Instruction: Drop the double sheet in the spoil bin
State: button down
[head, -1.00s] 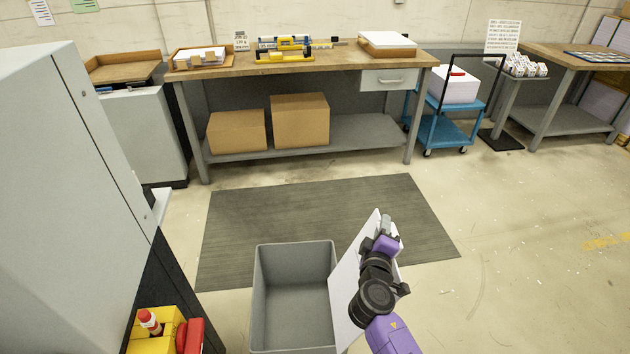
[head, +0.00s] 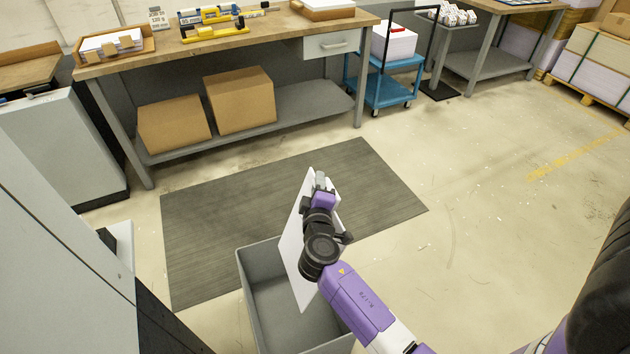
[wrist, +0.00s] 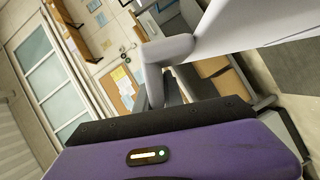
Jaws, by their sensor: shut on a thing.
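The double sheet (head: 297,240) is a white sheet held upright, nearly edge-on, in the head view. My gripper (head: 321,184) is shut on it near its upper edge. In the wrist view, the sheet (wrist: 265,22) shows at the upper right, beside a grey finger. The spoil bin (head: 262,265) is an open grey bin on the floor, and its inside looks empty where visible. The sheet's lower part overlaps the bin's opening in the picture, and my arm hides the bin's right side. I cannot tell how far the sheet is above the rim.
A dark mat (head: 215,220) lies on the floor behind the bin. A workbench (head: 230,50) with two cardboard boxes on its lower shelf stands beyond. A grey cabinet (head: 60,260) is close on the left. A blue cart (head: 385,85) stands at the back. The floor at right is clear.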

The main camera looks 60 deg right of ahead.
notch_tip(320, 180, down, 8)
jog(key=b, duration=0.8)
jog(key=shift+s+r, duration=0.1)
jog(key=shift+r, duration=0.1)
